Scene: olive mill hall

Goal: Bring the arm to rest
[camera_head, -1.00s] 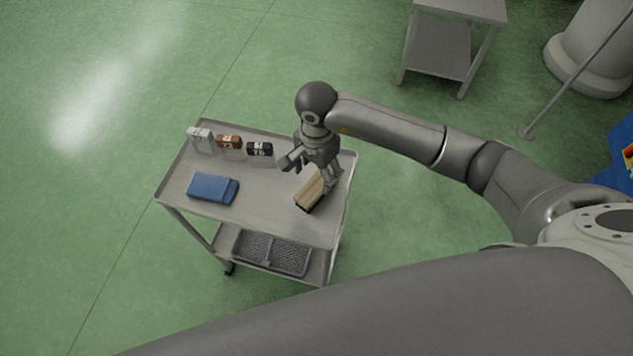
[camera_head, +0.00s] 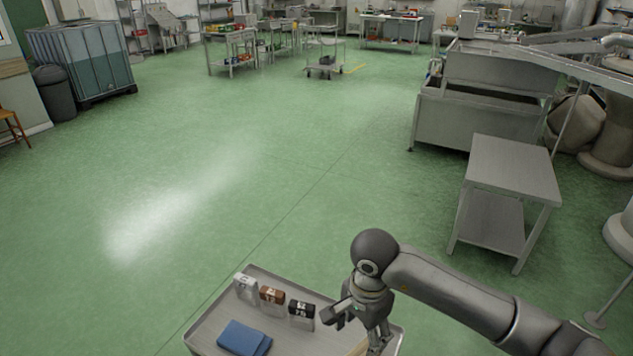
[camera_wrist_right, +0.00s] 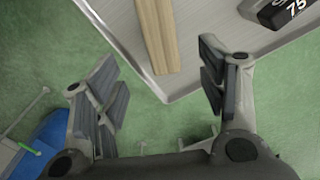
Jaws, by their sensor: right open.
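My right gripper (camera_wrist_right: 160,95) is open and empty in the right wrist view, with its fingers spread wide. It hangs over the right side of the cart's tray (camera_head: 205,335), as the head view shows. A wooden block (camera_wrist_right: 158,30) lies on the tray ahead of the open fingers, apart from them. In the head view the arm hides most of the block, and the frame's bottom edge cuts off the tray. My left gripper is not in view.
A blue case (camera_head: 243,338) and three small boxes, white (camera_head: 245,285), brown (camera_head: 272,295) and black (camera_head: 302,309), stand on the tray. A metal table (camera_head: 510,170) and a large steel machine (camera_head: 470,120) are at the right.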

